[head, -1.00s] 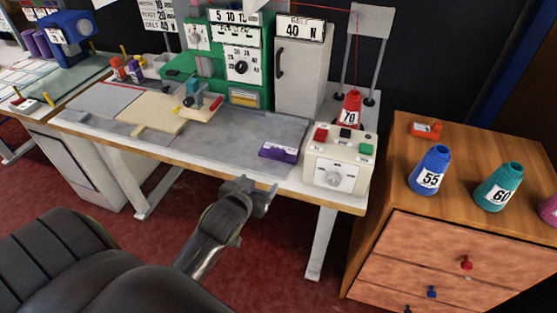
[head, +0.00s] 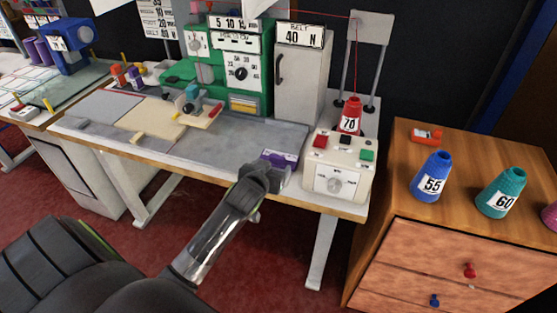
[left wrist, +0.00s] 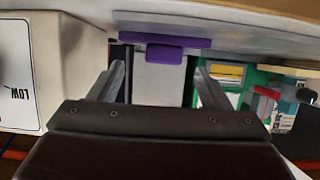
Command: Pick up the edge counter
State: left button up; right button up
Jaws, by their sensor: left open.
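The edge counter, which I take to be the small purple block (head: 282,157) with a pale label, lies near the front edge of the grey worktop in the head view. My left gripper (head: 264,177) is just in front of it at the table edge and hides part of it. In the left wrist view the purple block (left wrist: 165,41) shows beyond the fingertips, lined up between the two spread fingers. My left gripper (left wrist: 160,75) is open with nothing between its fingers. My right gripper is not in view.
A cream control box (head: 338,180) with red and green buttons stands close to the right of the purple block. A red cone marked 70 (head: 350,117) is behind it. A green machine (head: 240,70) and a grey cabinet (head: 300,80) stand behind. The worktop (head: 215,145) left of the block is clear.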

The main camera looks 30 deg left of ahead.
aim_at(276, 158)
pick_arm(q)
jog(key=shift+a+r+x, duration=0.15)
jog(key=shift+x, duration=1.25)
jog(key=shift+a+r+x, duration=0.15)
jog(key=shift+x, duration=1.25)
jog(key=shift+c, duration=0.3)
jog(key=c, duration=1)
jog(key=shift+c, duration=0.2)
